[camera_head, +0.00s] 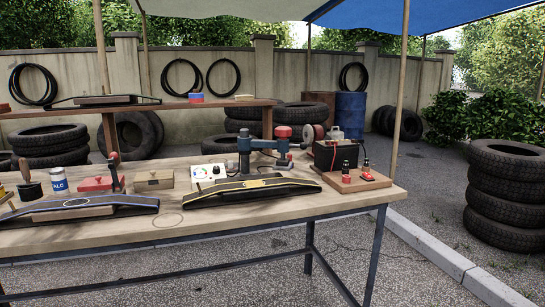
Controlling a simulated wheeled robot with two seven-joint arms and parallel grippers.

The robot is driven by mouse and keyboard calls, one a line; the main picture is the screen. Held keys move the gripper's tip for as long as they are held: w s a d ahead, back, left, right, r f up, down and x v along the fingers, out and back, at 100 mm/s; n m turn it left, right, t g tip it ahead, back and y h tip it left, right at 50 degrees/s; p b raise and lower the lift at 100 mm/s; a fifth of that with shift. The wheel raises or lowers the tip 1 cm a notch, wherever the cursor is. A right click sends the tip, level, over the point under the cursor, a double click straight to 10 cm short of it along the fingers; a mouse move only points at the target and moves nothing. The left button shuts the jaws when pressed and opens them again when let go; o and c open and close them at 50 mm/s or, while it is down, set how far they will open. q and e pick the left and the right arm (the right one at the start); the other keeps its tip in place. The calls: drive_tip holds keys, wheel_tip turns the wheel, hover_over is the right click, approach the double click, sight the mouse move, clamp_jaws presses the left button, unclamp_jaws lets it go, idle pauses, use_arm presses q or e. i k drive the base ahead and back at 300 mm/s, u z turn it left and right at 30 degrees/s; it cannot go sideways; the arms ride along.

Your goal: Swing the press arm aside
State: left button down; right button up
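A blue-grey press stands at the back of the wooden workbench (340,205), right of its middle. Its upright column (244,152) rises on the left. The press arm (264,144) reaches from the column to the right. A red cap (283,131) sits on top of the arm's right end. A dark board with yellow edging (258,187) lies in front of the press. From this view I cannot tell whether the arm's end hangs over that board or behind it. Neither of my grippers shows in this view.
A white box with a coloured dial (208,172) stands left of the press. A black box (335,155) and red-topped parts on a wooden base (355,181) are to the right. Another dark board (78,204), a blue-white can (59,179) and a red block (96,184) occupy the left.

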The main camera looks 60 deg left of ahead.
sight(283, 145)
drive_tip(key=u, duration=0.95)
drive_tip(key=i, duration=0.3)
drive_tip(key=z, duration=0.15)
